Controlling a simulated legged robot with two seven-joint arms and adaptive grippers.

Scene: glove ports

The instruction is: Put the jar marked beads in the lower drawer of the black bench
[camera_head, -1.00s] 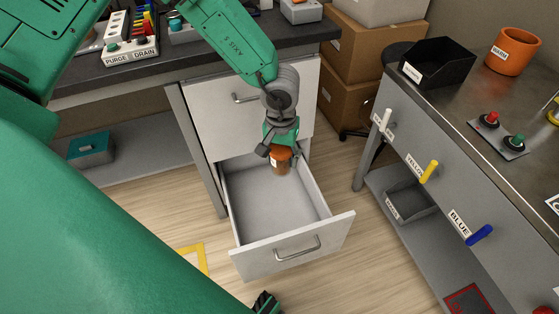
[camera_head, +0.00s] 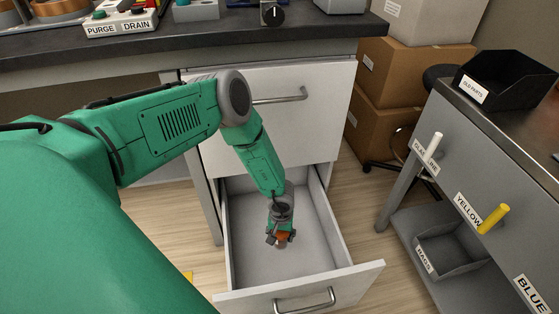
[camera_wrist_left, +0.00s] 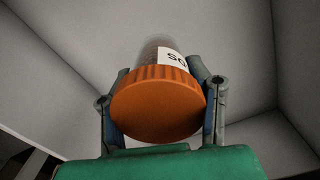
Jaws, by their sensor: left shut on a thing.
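The jar (camera_head: 283,239) has an orange lid and sits in my left gripper (camera_head: 281,236), inside the open lower drawer (camera_head: 244,263) of the black bench (camera_head: 300,38). In the left wrist view the jar (camera_wrist_left: 160,105) shows its ribbed orange lid, a clear body and part of a white label with only a few letters visible. Both fingers of the left gripper (camera_wrist_left: 160,108) are shut on the lid's sides. Whether the jar touches the drawer floor I cannot tell. My right gripper does not show in these views.
The upper drawer (camera_head: 270,110) above is shut. A grey bench on the right carries a black bin (camera_head: 505,80) and coloured pegs, including a yellow one (camera_head: 493,219). Cardboard boxes (camera_head: 400,85) stand behind. The rest of the drawer is empty.

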